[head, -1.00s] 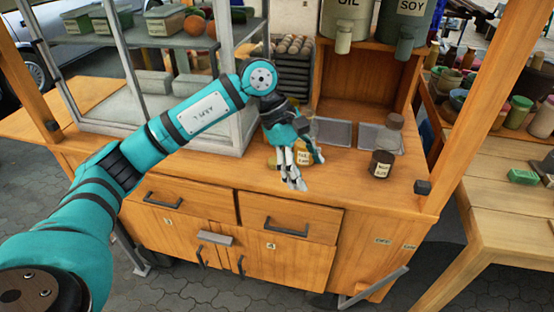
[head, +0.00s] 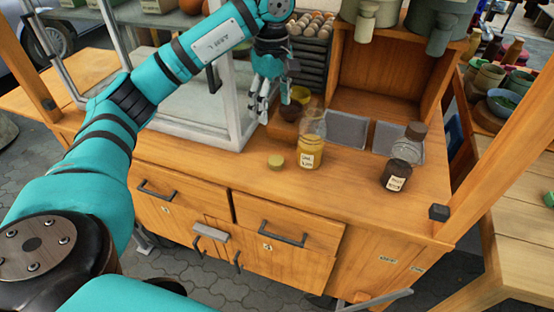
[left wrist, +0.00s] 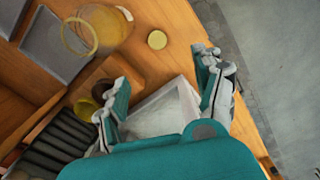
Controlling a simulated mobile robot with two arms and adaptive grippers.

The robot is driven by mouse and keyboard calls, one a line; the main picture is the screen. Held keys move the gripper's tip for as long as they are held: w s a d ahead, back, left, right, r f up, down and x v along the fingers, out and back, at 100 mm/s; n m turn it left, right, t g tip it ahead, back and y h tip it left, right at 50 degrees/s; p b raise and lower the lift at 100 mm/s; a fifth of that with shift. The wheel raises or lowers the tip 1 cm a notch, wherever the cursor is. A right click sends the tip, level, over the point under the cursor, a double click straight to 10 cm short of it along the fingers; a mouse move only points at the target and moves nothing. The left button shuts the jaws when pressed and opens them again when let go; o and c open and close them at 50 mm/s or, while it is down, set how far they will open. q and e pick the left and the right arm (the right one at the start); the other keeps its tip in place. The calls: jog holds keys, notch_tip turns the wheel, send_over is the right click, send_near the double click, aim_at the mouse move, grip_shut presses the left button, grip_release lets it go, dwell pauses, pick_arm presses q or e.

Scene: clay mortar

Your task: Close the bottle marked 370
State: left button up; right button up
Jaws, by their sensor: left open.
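An open glass bottle (head: 312,146) with yellow contents and a white label stands upright on the wooden counter. Its label is too small to read surely. A round yellowish lid (head: 275,161) lies flat on the counter to its left. A dark bottle (head: 400,168) with its cap on and a white label stands farther right. My left gripper (head: 271,103) is open and empty, above the counter, behind and left of the open bottle. The left wrist view shows its spread fingers (left wrist: 165,92), with the lid (left wrist: 157,39) and open bottle (left wrist: 103,27) beyond them. My right gripper is not in view.
Small bowls (head: 300,95) stand behind the open bottle. Grey trays (head: 346,129) lie behind the bottles. A glass case (head: 190,110) with a white frame borders the left side, close to my gripper. The counter's front strip is clear.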

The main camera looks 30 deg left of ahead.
pick_arm(q)
jog(key=f, duration=0.1)
send_over(275, 159)
notch_tip(275, 159, down, 11)
jog(key=shift+s+r+b, duration=0.15)
jog(key=shift+b, duration=0.15)
jog(key=shift+f, duration=0.3)
jog(key=shift+f+p, duration=0.5)
jog(key=shift+f, duration=2.15)
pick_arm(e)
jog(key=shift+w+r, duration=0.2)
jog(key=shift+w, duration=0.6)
pick_arm(q)
jog(key=shift+c, duration=0.3)
jog(key=c, duration=0.7)
